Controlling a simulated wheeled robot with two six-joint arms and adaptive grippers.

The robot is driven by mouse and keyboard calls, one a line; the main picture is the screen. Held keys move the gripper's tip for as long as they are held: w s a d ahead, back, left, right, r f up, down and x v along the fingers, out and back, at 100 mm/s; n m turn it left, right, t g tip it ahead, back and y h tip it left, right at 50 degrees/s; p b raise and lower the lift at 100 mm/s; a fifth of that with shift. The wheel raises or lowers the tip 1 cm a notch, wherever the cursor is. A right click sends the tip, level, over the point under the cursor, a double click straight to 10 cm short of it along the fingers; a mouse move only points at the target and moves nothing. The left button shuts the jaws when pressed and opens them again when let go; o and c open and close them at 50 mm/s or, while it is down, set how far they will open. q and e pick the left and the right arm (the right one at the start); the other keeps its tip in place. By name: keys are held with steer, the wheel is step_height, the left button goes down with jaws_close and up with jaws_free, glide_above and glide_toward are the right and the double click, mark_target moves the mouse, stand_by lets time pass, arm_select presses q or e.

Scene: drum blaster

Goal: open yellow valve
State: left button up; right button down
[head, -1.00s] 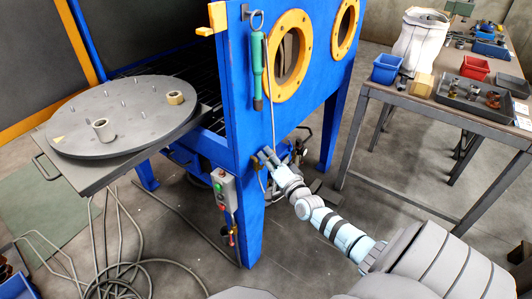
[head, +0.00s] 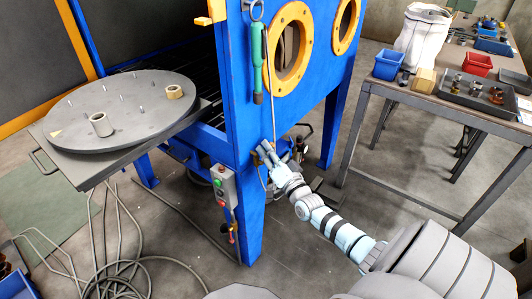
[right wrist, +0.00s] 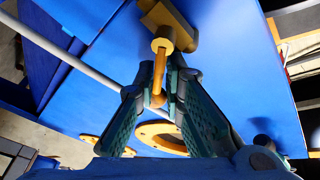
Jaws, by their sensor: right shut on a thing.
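The yellow valve (right wrist: 166,42) is on the blue cabinet's side in the right wrist view, a brass-yellow body with a bent lever. The lever (right wrist: 158,80) hangs between the fingers of my right gripper (right wrist: 158,98), which is shut on it. In the head view my right gripper (head: 266,150) is at the blue corner post of the cabinet, with a little yellow of the valve showing at its fingertips. The rest of the valve is hidden there by the fingers. My left gripper is not in view.
The blue blast cabinet (head: 240,110) has round yellow-rimmed ports and a hanging green-handled tool (head: 257,60). A control box (head: 222,185) sits below the gripper on the post. A round turntable (head: 125,110) stands left, a workbench (head: 445,108) right. Hoses lie on the floor.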

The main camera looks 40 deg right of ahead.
steer(key=shift+a+r+n+t+b, duration=0.2)
steer(key=shift+r+n+t+b, duration=0.25)
steer(key=shift+r+n, duration=0.4)
stand_by(0.3)
steer(key=shift+f, duration=0.15)
stand_by(0.7)
steer(key=c, duration=1.7)
jaws_free()
steer(key=shift+o, duration=0.9)
steer(key=shift+s, duration=0.15)
steer(key=shift+f, duration=0.15)
steer(key=shift+s+a+f, duration=0.1)
steer(key=shift+s+f, duration=0.1)
steer(key=v, duration=1.1)
steer(key=shift+s, duration=0.3)
